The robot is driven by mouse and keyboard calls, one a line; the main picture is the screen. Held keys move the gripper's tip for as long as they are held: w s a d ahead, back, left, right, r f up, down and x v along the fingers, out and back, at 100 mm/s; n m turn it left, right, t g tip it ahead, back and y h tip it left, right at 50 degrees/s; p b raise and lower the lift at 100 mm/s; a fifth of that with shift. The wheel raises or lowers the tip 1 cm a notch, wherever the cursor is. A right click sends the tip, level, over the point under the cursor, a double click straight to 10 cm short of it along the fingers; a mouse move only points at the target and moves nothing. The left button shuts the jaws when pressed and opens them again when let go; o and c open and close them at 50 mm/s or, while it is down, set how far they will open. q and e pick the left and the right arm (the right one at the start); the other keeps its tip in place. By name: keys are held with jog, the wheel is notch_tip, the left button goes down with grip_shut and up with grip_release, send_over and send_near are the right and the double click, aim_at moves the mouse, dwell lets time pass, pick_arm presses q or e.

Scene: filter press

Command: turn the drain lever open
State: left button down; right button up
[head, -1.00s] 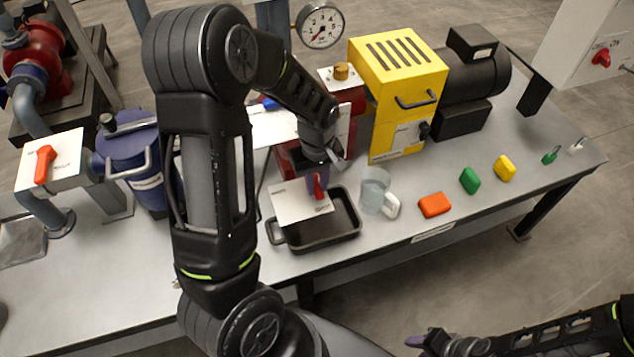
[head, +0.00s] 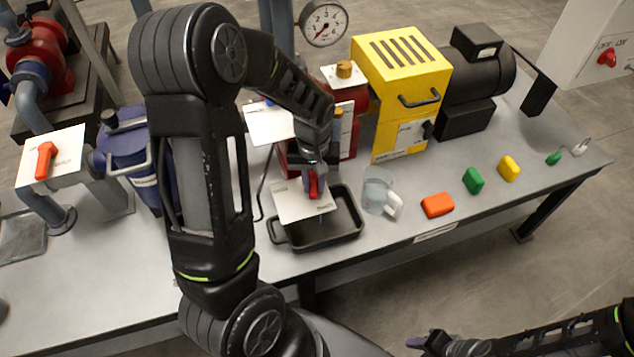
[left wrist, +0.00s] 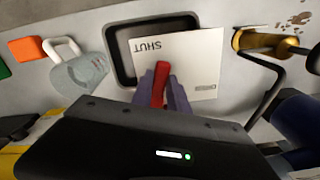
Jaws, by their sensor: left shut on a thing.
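The red drain lever (head: 313,186) sits on a white plate (head: 292,205) above a black tray (head: 342,232). My left gripper (head: 312,180) reaches down over it from behind. In the left wrist view its purple fingers (left wrist: 163,92) are shut on the red lever (left wrist: 159,80), one on each side. The white plate there (left wrist: 200,60) reads SHUT, upside down, and the gripper hides the lever's lower part. My right gripper (head: 428,342) is low in the head view, away from the bench; its jaw state is unclear.
A yellow machine (head: 400,85) stands behind. A blue vessel (head: 130,150) and another red lever (head: 45,160) are at left.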

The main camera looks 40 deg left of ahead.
pick_arm(q)
jog(key=shift+a+m+b, duration=0.2)
jog(key=shift+a+m, duration=0.5)
jog(key=shift+m, duration=1.65)
jog(key=shift+a+m+b, duration=0.25)
jog(key=shift+a+m, duration=0.45)
jog(key=shift+m, duration=1.6)
jog(key=shift+a+m+b, duration=0.2)
jog(key=shift+a+m, duration=0.5)
jog(key=shift+m, duration=1.65)
jog(key=c, duration=1.3)
grip_release()
